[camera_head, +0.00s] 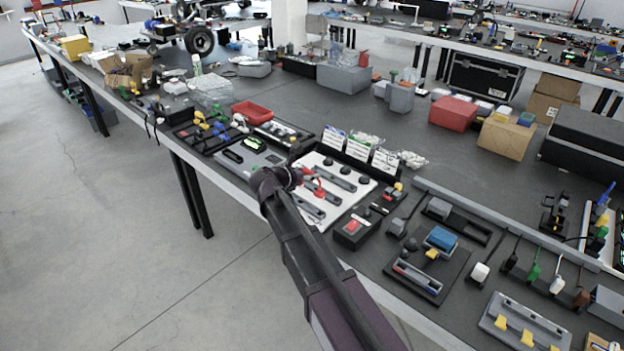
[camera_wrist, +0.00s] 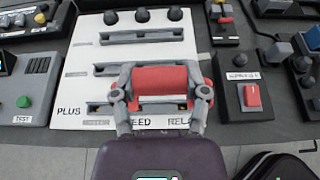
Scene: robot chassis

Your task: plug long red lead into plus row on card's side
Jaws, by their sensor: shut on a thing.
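The white board (camera_head: 350,192) lies on the bench and also shows in the wrist view (camera_wrist: 75,75). It carries several grey slotted rows, with PLUS printed at its near left corner and FEED and a partly hidden word beginning RELA to the right. My gripper (camera_wrist: 160,92) is over the nearest row (camera_wrist: 100,108) with its fingers closed on the two ends of a red lead body (camera_wrist: 160,80). The red lead also shows beside my gripper in the head view (camera_head: 318,188). Its tips and contact with the row are hidden. White printed cards (camera_head: 385,160) stand behind the board.
A grey panel with a green button (camera_wrist: 24,101) lies left of the board. A black box with a red rocker switch (camera_wrist: 252,95) lies to the right. Black knobs (camera_wrist: 142,15) rise at the board's far edge. The bench's front edge is close.

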